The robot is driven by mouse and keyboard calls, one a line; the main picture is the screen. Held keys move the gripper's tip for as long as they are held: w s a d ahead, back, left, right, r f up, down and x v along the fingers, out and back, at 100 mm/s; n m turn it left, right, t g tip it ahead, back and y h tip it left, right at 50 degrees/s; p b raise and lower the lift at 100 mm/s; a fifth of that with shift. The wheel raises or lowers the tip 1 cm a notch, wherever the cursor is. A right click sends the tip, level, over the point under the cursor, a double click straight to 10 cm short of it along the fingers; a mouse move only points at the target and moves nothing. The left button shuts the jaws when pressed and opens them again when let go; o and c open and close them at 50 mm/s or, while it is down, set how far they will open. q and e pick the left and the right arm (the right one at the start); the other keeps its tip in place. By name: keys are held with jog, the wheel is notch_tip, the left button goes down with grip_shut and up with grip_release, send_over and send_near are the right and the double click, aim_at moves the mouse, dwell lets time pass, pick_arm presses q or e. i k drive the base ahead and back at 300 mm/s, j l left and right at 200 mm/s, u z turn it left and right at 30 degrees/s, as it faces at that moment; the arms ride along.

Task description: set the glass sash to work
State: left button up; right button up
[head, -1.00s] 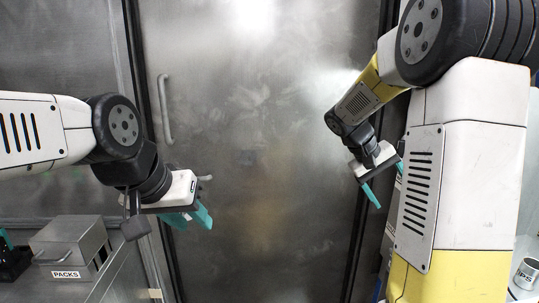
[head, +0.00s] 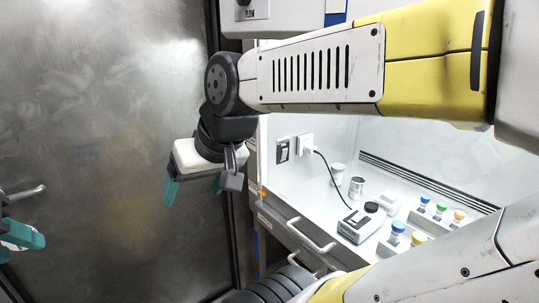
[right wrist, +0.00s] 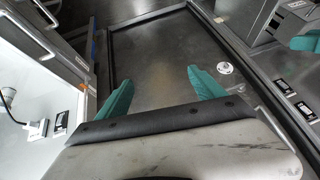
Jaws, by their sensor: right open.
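The glass sash cannot be made out for certain. On the right of the head view is a bright white hood-like enclosure (head: 335,135), its interior visible, with an orange mark (head: 262,191) on its near front edge. My right gripper (head: 194,188) is open and empty, pointing down just left of that edge. In the right wrist view its teal fingers (right wrist: 162,88) are wide apart with nothing between them. My left gripper (head: 20,236) is at the left edge of the head view, partly cut off; its jaw gap is not clear.
Bottles with coloured caps (head: 397,228), a metal cup (head: 357,187) and a boxy device (head: 361,223) stand inside the enclosure. A bar handle (head: 312,236) is on the front below. A metal door (head: 140,130) fills the left. My arm links cover much of the right.

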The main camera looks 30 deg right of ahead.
aim_at(349, 255)
jog(key=z, duration=2.75)
